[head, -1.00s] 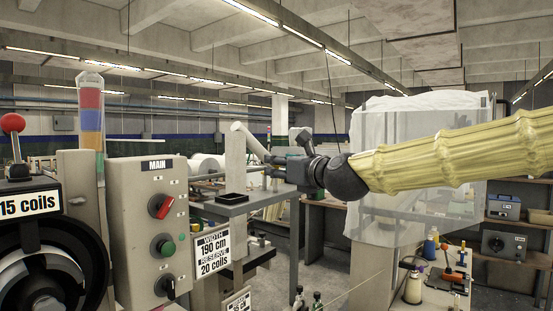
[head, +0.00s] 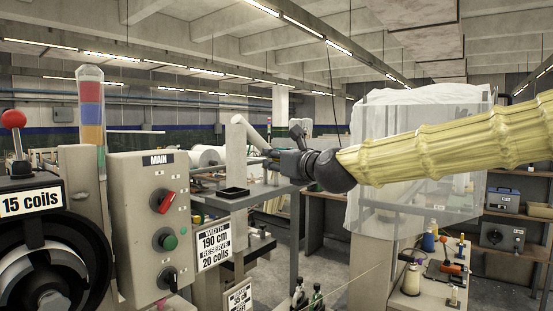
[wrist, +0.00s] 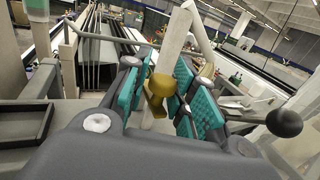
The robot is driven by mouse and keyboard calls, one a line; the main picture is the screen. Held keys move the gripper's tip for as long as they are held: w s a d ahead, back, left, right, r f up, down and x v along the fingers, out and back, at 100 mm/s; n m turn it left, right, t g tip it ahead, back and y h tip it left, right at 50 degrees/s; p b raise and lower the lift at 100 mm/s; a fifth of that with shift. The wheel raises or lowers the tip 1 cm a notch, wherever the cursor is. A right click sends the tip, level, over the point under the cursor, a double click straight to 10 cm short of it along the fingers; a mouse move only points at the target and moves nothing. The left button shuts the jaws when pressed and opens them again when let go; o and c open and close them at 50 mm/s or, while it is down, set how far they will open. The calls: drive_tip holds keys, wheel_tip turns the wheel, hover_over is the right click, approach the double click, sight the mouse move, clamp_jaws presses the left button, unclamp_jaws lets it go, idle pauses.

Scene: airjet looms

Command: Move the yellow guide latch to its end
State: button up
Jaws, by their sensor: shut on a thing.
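The yellow guide latch (wrist: 160,88) shows in the wrist view as a small brass-yellow piece with a rounded top, beside a pale upright bar (wrist: 171,55). My gripper (wrist: 152,98) has its teal-padded fingers on both sides of the latch and is shut on it. The finger pads hide part of the latch and its contact points. In the head view my gripper (head: 278,160) is at the loom, right of the pale post (head: 237,150); the latch cannot be made out there.
A black tray (head: 234,192) sits on a grey ledge below and left of my gripper. The MAIN control box (head: 150,225) stands at the left. A translucent panel (head: 415,165) stands behind my arm. A workbench with bottles (head: 420,280) is at lower right.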

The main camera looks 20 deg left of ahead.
drive_tip(key=shift+w+d+r+n+g+y+b, duration=0.15)
drive_tip(key=shift+w+d+n+g+y+b, duration=0.1)
drive_tip(key=shift+w+n+g+y+b, duration=0.2)
idle(0.5)
drive_tip(key=shift+w+d+n+g+y+b, duration=0.2)
drive_tip(key=shift+n+g+y+b, duration=0.15)
drive_tip(key=shift+g+y+b, duration=0.15)
drive_tip(key=shift+w+n+g+y, duration=0.35)
drive_tip(key=shift+n+g, duration=0.35)
drive_tip(key=shift+g, duration=0.25)
drive_tip(key=shift+w+r+n+g+y+p, duration=0.1)
drive_tip(key=shift+w+n+g+y+p, duration=0.15)
drive_tip(key=shift+n+g, duration=0.4)
drive_tip(key=shift+w+r+n+g+y+p, duration=0.1)
drive_tip(key=shift+n+g+y, duration=0.25)
drive_tip(key=shift+g, duration=0.5)
drive_tip(key=shift+w+a+n+g+y+p, duration=0.1)
drive_tip(key=shift+w+n+g+y+p, duration=0.05)
drive_tip(key=shift+n+g+p, duration=0.4)
drive_tip(key=shift+w+n+g+y+p, duration=0.15)
drive_tip(key=shift+n+g+p, duration=0.2)
drive_tip(key=shift+g, duration=0.4)
drive_tip(key=shift+n+g, duration=0.3)
drive_tip(key=shift+g, duration=0.2)
